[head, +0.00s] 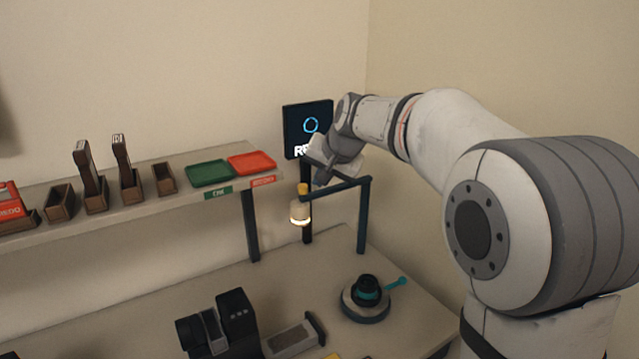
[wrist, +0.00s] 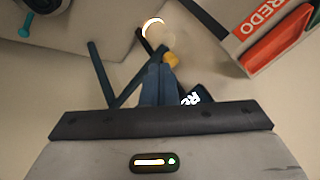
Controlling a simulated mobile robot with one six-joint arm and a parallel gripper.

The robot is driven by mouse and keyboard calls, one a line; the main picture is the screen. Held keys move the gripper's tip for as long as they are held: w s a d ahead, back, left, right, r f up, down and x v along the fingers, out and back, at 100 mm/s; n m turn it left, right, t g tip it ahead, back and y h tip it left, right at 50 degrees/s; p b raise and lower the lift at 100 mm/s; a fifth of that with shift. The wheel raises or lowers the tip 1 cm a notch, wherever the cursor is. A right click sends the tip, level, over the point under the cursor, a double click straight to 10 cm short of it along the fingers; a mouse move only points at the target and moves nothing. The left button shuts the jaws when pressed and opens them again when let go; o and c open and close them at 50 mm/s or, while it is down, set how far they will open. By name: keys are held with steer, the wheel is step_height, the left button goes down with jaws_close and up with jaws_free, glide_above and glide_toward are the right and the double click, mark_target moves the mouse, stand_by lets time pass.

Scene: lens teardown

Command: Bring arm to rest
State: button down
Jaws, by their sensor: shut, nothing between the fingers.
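My arm reaches from the right across the head view, with my gripper (head: 318,182) at the back, close to the dark frame (head: 335,187) that carries a glowing lamp. In the wrist view my gripper's fingers (wrist: 166,72) are together with nothing between them. Their tips appear beside a small yellow knob (wrist: 172,58) above the lamp (wrist: 153,27). I cannot tell whether they touch it. The knob also shows in the head view (head: 303,188). A dark screen (head: 303,128) stands behind my wrist, partly covered by it.
A shelf (head: 130,208) holds a green tray (head: 209,173), a red tray (head: 252,162) and several brown holders. On the bench below are a round stand with a dark lens (head: 366,290) and teal handle (head: 398,282), a black device (head: 238,318) and a grey block (head: 292,339).

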steer(key=s+d+f+n+g+h, duration=0.1)
steer(key=s+d+f, duration=0.3)
steer(key=s, duration=0.7)
steer(key=s+d+f+n+g+h, duration=0.1)
steer(key=s+d+f, duration=0.3)
steer(key=s, duration=0.7)
steer(key=s+d+f+g+h, duration=0.1)
steer(key=s+d+f+h, duration=0.1)
steer(key=s+d+f, duration=0.3)
steer(key=s+d, duration=0.3)
steer(key=s, duration=0.3)
steer(key=shift+n, duration=0.4)
